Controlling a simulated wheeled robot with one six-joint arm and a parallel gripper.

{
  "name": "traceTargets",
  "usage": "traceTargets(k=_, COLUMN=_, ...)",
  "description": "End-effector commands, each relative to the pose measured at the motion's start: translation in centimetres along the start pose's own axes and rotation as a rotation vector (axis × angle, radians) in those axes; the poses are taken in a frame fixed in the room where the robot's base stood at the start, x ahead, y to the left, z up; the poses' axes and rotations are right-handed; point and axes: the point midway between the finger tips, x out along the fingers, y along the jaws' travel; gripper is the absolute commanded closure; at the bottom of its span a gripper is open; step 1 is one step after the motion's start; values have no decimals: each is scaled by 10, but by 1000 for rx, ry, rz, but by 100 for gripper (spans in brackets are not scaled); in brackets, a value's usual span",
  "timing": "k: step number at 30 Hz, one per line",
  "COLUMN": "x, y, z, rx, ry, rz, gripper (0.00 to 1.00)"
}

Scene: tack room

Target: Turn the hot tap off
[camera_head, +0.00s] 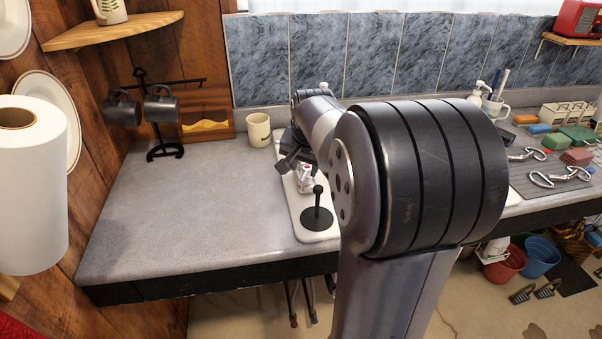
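My arm fills the middle of the view and hides most of the area behind it. My gripper (288,160) is at the far end of the arm, dark and partly covered by it, low over the left part of a white sink-like surface (300,222). Whether its fingers are open or shut does not show. A small white piece with a red mark (305,179) is just below and right of the gripper; it may be part of the hot tap, but I cannot tell. A small pale knob (323,86) shows above the arm. No tap is clearly visible, and no water flow shows.
A black upright knob on a round base (317,216) stands on the white surface. A cream mug (258,130) is behind left. A mug stand (160,120), paper towel roll (30,185) and corner shelf (115,30) are left. The left counter (180,215) is clear.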

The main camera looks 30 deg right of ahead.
Motion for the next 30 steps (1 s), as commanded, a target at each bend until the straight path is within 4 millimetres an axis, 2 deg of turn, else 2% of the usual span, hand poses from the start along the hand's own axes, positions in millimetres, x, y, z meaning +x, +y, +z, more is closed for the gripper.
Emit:
traceTargets(k=3, x=23, y=0, z=0, rx=-1, ry=-3, rz=2, gripper=66)
traceTargets(k=9, x=46, y=0, z=0, rx=-1, ry=-2, rz=1, gripper=66)
traceTargets(k=21, x=54, y=0, z=0, rx=-1, ry=1, rz=-1, gripper=66)
traceTargets(k=30, x=53, y=0, z=0, rx=-1, ry=1, rz=-1, gripper=91)
